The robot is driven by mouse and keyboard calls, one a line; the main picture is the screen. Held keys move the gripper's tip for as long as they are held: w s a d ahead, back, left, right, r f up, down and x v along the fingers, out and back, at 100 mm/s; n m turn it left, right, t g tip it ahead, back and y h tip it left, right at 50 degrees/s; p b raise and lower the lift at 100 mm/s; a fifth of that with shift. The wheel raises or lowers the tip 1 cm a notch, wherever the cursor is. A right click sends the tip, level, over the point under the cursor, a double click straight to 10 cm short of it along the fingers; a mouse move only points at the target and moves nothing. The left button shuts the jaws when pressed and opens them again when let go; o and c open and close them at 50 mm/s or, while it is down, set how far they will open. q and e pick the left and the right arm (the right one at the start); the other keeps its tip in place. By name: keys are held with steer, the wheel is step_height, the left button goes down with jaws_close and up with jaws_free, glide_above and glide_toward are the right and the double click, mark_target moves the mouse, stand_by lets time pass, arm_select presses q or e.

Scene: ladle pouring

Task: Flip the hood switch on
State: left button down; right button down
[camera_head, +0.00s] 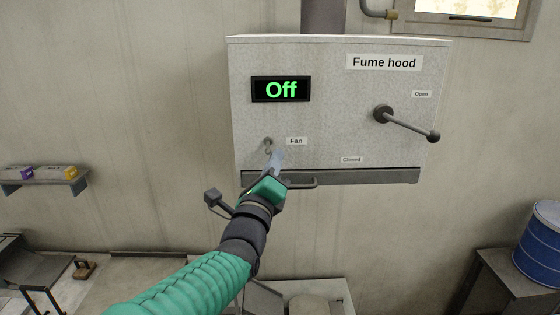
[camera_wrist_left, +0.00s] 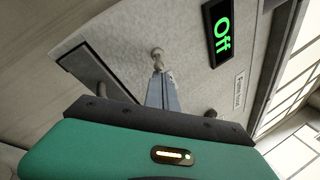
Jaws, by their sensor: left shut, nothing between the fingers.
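The fume hood (camera_head: 340,65) is a pale box on the wall. Its display (camera_head: 280,89) reads "Off" in green, and it also shows in the left wrist view (camera_wrist_left: 221,32). The small metal fan switch (camera_head: 267,142) sits left of the "Fan" label, below the display. My left gripper (camera_head: 276,158) is shut and empty, with its tips just below the switch. In the left wrist view the switch (camera_wrist_left: 157,55) is right above the fingertips (camera_wrist_left: 161,78); whether they touch cannot be told. My right gripper is not in view.
A dark lever (camera_head: 408,124) with a round knob sticks out at the hood's right, between "Open" and "Closed" labels. A handle bar (camera_head: 300,182) runs along the hood's lower edge. A shelf (camera_head: 45,177) at left and a blue drum (camera_head: 541,240) at right stand clear of the arm.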

arm_select(q)
steer(key=shift+w+a, duration=0.4)
steer(key=shift+a, duration=0.1)
steer(key=shift+s+d+r+b, duration=0.35)
steer(key=shift+s+r+b, duration=0.1)
steer(key=shift+r, duration=0.3)
steer(key=shift+d, duration=0.1)
stand_by(0.6)
